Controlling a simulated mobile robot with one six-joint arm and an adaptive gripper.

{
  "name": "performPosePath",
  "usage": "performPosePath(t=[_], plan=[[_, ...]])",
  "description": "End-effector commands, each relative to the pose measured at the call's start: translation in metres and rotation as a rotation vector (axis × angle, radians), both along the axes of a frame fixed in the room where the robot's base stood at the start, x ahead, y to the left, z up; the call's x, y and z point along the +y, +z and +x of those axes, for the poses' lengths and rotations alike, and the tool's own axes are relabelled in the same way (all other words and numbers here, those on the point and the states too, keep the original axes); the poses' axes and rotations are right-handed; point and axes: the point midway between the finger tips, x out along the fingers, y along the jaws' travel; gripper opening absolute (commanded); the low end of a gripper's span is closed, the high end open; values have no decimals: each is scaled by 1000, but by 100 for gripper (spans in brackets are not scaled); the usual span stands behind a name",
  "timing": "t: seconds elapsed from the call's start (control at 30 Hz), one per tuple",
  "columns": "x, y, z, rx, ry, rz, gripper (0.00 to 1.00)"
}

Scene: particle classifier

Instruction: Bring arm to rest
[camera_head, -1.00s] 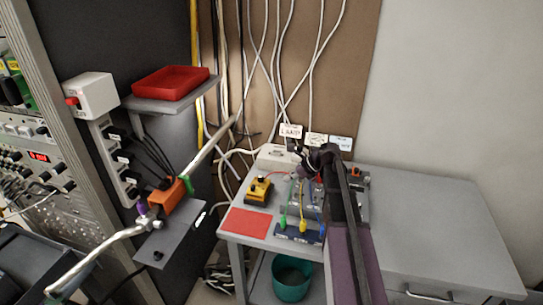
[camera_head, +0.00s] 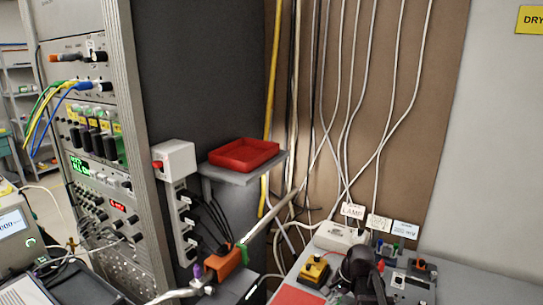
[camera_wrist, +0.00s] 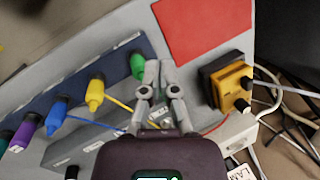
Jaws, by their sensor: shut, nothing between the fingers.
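My gripper (camera_wrist: 159,68) shows in the wrist view with its two grey fingers together and nothing between them. It is over the grey table, beside a row of coloured plugs: green (camera_wrist: 137,65), yellow (camera_wrist: 95,93), blue (camera_wrist: 57,108) and purple (camera_wrist: 27,130). I cannot tell its exact height above the table. In the head view, a dark part of my arm (camera_head: 362,268) shows at the bottom, over the table (camera_head: 462,284). My gripper's fingers cannot be made out there.
A yellow and black box (camera_head: 313,271) and a red mat (camera_wrist: 205,28) lie on the table near my gripper. A red tray (camera_head: 243,156) sits on a shelf. An orange block on a pole (camera_head: 229,262) and an instrument rack (camera_head: 95,150) stand to the left. Cables hang behind.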

Motion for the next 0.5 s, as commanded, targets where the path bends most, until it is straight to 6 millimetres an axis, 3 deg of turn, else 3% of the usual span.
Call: performPosePath(t=[0.03,0.2,0.5], plan=[[6,1,-14,-11,83,-38,0],[13,1,-45,-39,374,-163,0],[17,3,-84,-45,772,-312,0]])
